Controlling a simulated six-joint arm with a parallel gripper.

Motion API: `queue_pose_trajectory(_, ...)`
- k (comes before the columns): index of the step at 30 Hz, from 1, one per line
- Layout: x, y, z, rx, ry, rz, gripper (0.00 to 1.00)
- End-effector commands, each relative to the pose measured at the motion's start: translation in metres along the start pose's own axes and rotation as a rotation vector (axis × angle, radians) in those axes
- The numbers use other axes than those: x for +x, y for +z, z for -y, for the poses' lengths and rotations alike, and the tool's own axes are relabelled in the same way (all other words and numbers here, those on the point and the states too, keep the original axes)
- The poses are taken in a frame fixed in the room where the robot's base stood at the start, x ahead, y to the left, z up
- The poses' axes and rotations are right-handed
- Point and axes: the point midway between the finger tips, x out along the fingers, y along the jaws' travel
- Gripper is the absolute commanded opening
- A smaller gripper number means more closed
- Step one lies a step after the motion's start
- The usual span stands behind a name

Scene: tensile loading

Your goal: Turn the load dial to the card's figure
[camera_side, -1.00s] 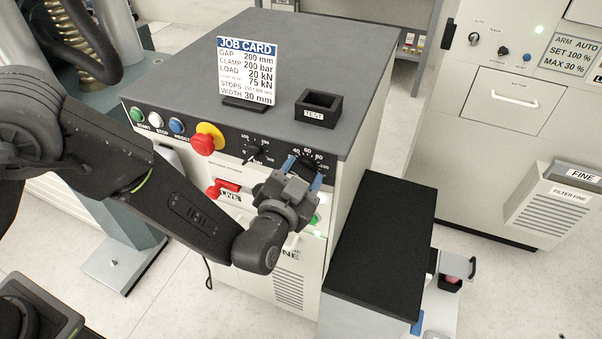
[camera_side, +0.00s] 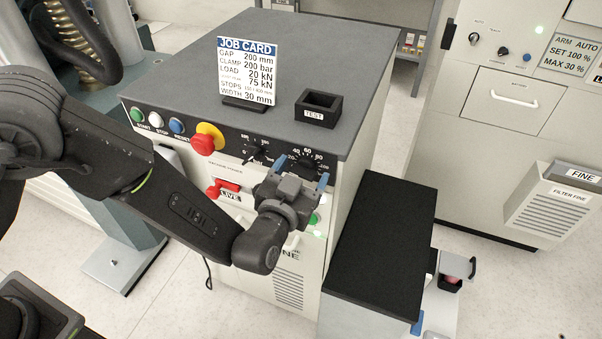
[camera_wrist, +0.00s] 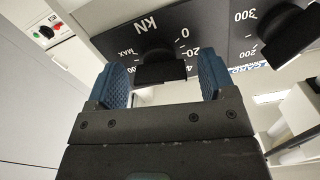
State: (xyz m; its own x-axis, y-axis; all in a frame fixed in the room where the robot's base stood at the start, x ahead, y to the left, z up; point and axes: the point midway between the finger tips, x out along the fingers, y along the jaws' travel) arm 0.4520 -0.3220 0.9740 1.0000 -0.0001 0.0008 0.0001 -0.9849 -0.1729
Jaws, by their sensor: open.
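The job card (camera_side: 247,72) stands on the cabinet top and reads LOAD 20 kN, with 75 kN on a line below.
A second dial (camera_side: 257,152) sits left of the load dial; it is close at the right in the wrist view (camera_wrist: 288,32). A red stop button (camera_side: 205,142) and a red LIVE switch (camera_side: 222,189) are nearby. A black-topped bench (camera_side: 380,235) stands at right.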

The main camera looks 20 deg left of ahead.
Motion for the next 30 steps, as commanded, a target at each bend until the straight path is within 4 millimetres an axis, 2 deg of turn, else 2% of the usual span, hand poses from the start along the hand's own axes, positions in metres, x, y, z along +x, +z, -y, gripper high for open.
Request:
queue_pose_trajectory(8, -0.009, 0.000, -0.001, 0.000, 0.002, 0.000, 0.77)
queue_pose_trajectory(11, -0.023, 0.000, -0.001, 0.001, 0.004, 0.001, 0.77)
queue_pose_trajectory(21, -0.099, 0.000, -0.002, 0.002, 0.006, 0.000, 0.77)
queue_pose_trajectory(25, -0.120, 0.000, -0.001, 0.000, 0.004, 0.000, 0.77)
queue_pose_trajectory(30, -0.135, 0.000, -0.001, 0.000, 0.002, 0.000, 0.77)
